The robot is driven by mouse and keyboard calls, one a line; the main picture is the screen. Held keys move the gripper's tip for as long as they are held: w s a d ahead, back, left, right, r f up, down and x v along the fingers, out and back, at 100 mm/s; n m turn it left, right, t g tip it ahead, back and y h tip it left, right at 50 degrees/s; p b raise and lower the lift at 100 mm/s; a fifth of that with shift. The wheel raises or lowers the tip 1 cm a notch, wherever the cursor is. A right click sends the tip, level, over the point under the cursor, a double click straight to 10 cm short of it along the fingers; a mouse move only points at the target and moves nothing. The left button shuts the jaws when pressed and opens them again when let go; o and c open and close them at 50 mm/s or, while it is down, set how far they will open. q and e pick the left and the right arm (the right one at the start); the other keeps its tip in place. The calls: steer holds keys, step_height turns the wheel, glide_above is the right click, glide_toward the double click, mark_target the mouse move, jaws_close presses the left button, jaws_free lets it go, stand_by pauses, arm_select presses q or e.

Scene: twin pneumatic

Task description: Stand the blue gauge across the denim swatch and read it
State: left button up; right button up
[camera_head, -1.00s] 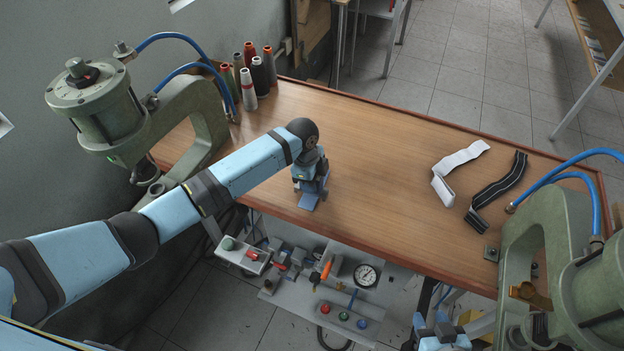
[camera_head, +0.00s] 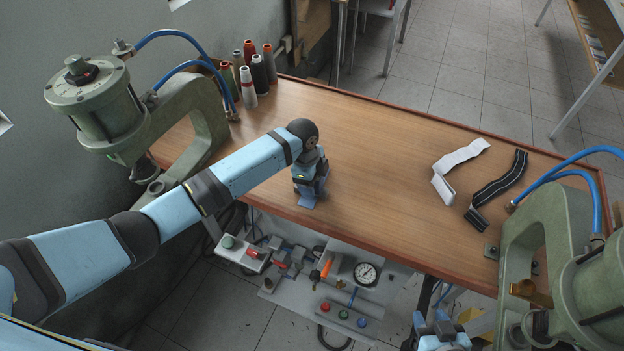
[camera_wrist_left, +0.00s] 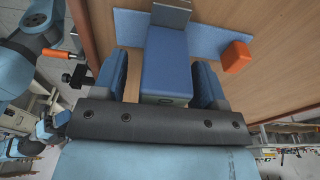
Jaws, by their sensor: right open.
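In the left wrist view the blue gauge (camera_wrist_left: 167,60) is a blue block with a grey plate at its far end. It lies across a long blue strip, the denim swatch (camera_wrist_left: 215,36), on the wooden table. My left gripper (camera_wrist_left: 165,84) has one finger on each side of the gauge. Bare wood shows between the gauge and the left finger; contact at the right finger is unclear. In the head view my left gripper (camera_head: 310,186) is low at the table's front edge and hides most of the gauge. My right gripper (camera_head: 438,327) is open and empty below the front edge.
An orange block (camera_wrist_left: 237,57) sits at the swatch's right end. Green presses flank the wooden table (camera_head: 370,170), left (camera_head: 205,110) and right (camera_head: 545,215). White (camera_head: 455,165) and black (camera_head: 497,190) strips lie at right. Thread spools (camera_head: 248,85) stand back left. The table's middle is clear.

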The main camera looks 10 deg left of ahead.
arm_select(q)
step_height(320, 180, up, 14)
steer(key=a+b, duration=0.2)
steer(key=s+f+n+t+h, duration=0.1)
steer(key=s+f+n, duration=0.3)
steer(key=s, duration=0.4)
steer(key=s+f+n+t+h, duration=0.1)
steer(key=s+f+n, duration=0.25)
steer(key=s, duration=0.45)
steer(key=s+a+r+n+t+y, duration=0.1)
steer(key=s+a+n+y, duration=0.1)
steer(key=s+a+n, duration=0.55)
steer(key=s+a+r+n+t+y, duration=0.1)
steer(key=s+a+n+y, duration=0.3)
steer(key=s, duration=0.7)
steer(key=w+d+f+m+t+h, duration=0.1)
steer(key=w+d+f+t+h, duration=0.1)
steer(key=f, duration=0.5)
steer(key=w+d+f+m+t+h, duration=0.1)
steer(key=w+d+f+t+h, duration=0.2)
steer(key=f, duration=0.4)
steer(key=shift+w+d+f+t, duration=0.15)
steer(key=shift+w+d+t, duration=0.15)
steer(key=shift+w+t, duration=0.6)
